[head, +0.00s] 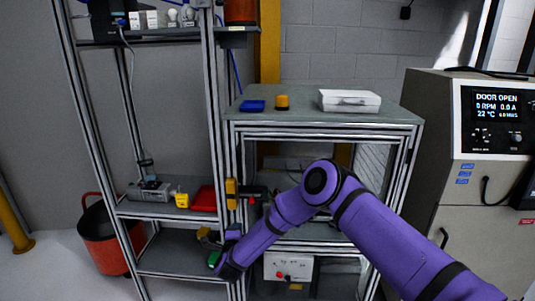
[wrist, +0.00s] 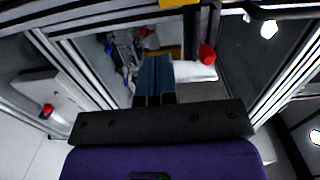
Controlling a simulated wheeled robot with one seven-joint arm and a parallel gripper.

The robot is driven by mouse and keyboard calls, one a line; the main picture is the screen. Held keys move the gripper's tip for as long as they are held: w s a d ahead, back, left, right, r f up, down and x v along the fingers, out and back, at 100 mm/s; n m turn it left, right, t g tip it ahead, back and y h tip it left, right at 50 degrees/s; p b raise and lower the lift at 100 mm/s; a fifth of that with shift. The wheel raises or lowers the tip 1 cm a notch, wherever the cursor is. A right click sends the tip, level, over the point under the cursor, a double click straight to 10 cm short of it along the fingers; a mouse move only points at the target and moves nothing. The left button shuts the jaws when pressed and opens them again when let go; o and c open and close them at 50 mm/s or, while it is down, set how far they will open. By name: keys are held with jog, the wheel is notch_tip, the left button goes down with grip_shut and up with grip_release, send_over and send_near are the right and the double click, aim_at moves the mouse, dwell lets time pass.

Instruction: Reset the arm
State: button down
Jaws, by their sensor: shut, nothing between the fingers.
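My purple arm reaches in from the lower right in the head view and bends at an elbow in front of the metal-framed stand (head: 300,118). Its far end points down and left toward the lower shelves. My gripper (wrist: 153,100) shows in the wrist view as dark fingers close together beyond a black bar, with nothing held. In the head view its fingertips cannot be made out clearly.
A shelf rack (head: 165,209) stands at left, holding a red tray (head: 204,198) and a yellow item (head: 182,198). A white case (head: 349,101) lies on the stand. A control machine (head: 470,140) is at right. A red bucket (head: 103,240) sits on the floor.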

jog(key=w+d+r+n+g+y, duration=0.1)
jog(key=w+d+r+n+y, duration=0.2)
jog(key=r, duration=0.8)
jog(key=w+r+n+g+y, duration=0.1)
jog(key=r+n+y, duration=0.3)
jog(key=r, duration=0.7)
jog(key=s+d+r+n+g+h, duration=0.15)
jog(key=s+d+r+n, duration=0.25)
jog(key=d+r, duration=0.4)
jog(key=s+d+r+n+g, duration=0.3)
jog(key=s+d+r, duration=0.15)
jog(key=r, duration=0.55)
jog(key=s+d+r+n+g+h, duration=0.15)
jog(key=s+d+r, duration=0.25)
jog(key=s+d, duration=0.5)
jog(key=s+d+r+n+g+h, duration=0.1)
jog(key=s+d+r+n+h, duration=0.15)
jog(key=s+d, duration=0.7)
jog(key=s+d+g, duration=0.1)
jog(key=s+d, duration=0.4)
jog(key=s, duration=0.6)
jog(key=s+d+f+g+h, duration=0.1)
jog(key=s+d, duration=0.4)
jog(key=s, duration=0.6)
jog(key=shift+s+f+g, duration=0.2)
jog(key=shift+f+g, duration=0.05)
jog(key=shift+g, duration=0.55)
jog(key=shift+w+h, duration=0.1)
jog(key=shift+h, duration=0.15)
